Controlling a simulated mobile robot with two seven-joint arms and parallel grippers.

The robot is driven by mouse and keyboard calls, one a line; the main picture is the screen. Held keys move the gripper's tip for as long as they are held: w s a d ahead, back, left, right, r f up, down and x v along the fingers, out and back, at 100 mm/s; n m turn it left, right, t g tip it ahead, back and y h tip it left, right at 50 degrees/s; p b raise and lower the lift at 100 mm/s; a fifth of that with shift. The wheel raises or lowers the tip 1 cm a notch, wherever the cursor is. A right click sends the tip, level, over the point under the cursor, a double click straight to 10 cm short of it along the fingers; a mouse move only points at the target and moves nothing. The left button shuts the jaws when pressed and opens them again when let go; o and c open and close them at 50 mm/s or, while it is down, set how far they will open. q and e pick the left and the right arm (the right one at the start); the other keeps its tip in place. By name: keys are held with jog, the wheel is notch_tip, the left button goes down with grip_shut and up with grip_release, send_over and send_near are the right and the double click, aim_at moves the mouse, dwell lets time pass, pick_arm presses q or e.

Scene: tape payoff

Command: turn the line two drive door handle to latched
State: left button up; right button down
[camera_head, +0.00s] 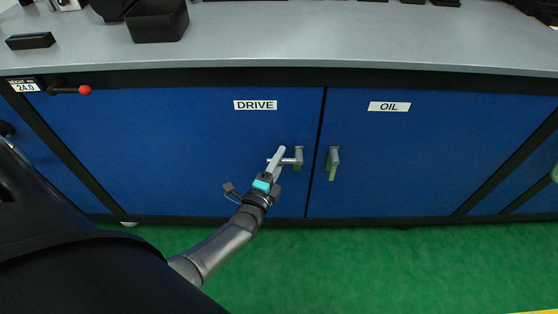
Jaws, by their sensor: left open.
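The drive door (190,150) is a blue panel with a white label reading DRIVE (255,105). Its handle (298,153) is a small grey and greenish lever near the door's right edge, and it appears to hang down. My left gripper (277,160) is open at the handle's left side, with its pale fingers close to it. A short grey bar runs sideways between fingers and handle; I cannot tell whether it is part of the handle or whether they touch.
The oil door (420,150) is just to the right, with its handle (333,160) pointing down close by. A grey worktop (330,40) overhangs the doors and carries black bins (158,20). A red-knobbed lever (85,90) sticks out at upper left. Green floor lies in front.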

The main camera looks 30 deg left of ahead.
pick_arm(q)
grip_shut()
dwell(1.3)
